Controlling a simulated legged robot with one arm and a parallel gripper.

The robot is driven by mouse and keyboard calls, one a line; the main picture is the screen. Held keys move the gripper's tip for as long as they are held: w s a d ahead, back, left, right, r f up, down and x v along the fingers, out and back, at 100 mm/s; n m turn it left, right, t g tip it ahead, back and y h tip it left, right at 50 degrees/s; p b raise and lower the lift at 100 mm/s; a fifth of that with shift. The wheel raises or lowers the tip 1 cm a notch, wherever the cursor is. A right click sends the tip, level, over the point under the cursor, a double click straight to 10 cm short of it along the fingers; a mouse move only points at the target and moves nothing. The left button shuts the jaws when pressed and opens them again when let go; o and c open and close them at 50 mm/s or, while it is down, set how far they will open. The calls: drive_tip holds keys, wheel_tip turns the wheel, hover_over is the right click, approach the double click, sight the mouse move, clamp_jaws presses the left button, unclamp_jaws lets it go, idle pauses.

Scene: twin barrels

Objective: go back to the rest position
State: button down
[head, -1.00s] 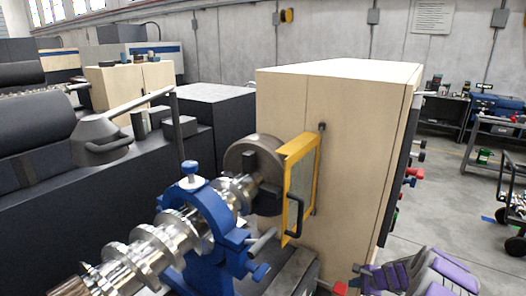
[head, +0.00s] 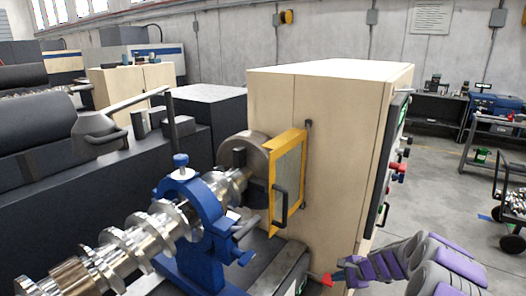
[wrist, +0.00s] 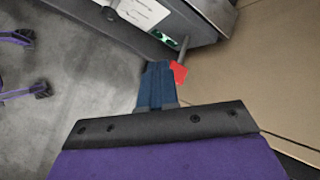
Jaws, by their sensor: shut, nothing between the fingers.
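My gripper (head: 340,275) is at the lower right of the head view, low beside the beige machine cabinet. In the wrist view its blue fingers (wrist: 156,82) are together and hold nothing. A small red knob (wrist: 179,72) shows just right of the fingertips in the wrist view, and in the head view a red piece (head: 327,280) shows at the fingertips. I cannot tell whether the fingers touch it. My purple and grey arm links reach in from the lower right.
The beige cabinet (head: 335,150) has a yellow-framed door (head: 287,180) and side controls (head: 398,170). A crankshaft (head: 130,240) sits in a blue steady rest (head: 190,225). A cart (head: 512,205) stands at right. Open floor (head: 440,185) lies between cabinet and cart.

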drive_tip(key=s+a+r+n+g, duration=0.4)
drive_tip(key=s+a+r+n, duration=0.5)
drive_tip(key=s+a+r, duration=0.75)
drive_tip(key=s+d+r+n+g+h, duration=0.1)
drive_tip(key=s+d+r+n+h, duration=0.1)
drive_tip(key=s, duration=1.3)
drive_tip(key=s+d+r+n+g+h, duration=0.1)
drive_tip(key=s+n, duration=0.4)
drive_tip(key=s, duration=1.1)
drive_tip(key=d+g+h, duration=0.1)
drive_tip(key=h, duration=0.1)
drive_tip(key=shift+s+r+h, duration=0.2)
drive_tip(key=shift+r+h, duration=0.1)
drive_tip(key=shift+r, duration=0.05)
drive_tip(key=shift+w+d, duration=0.1)
drive_tip(key=shift+w, duration=0.05)
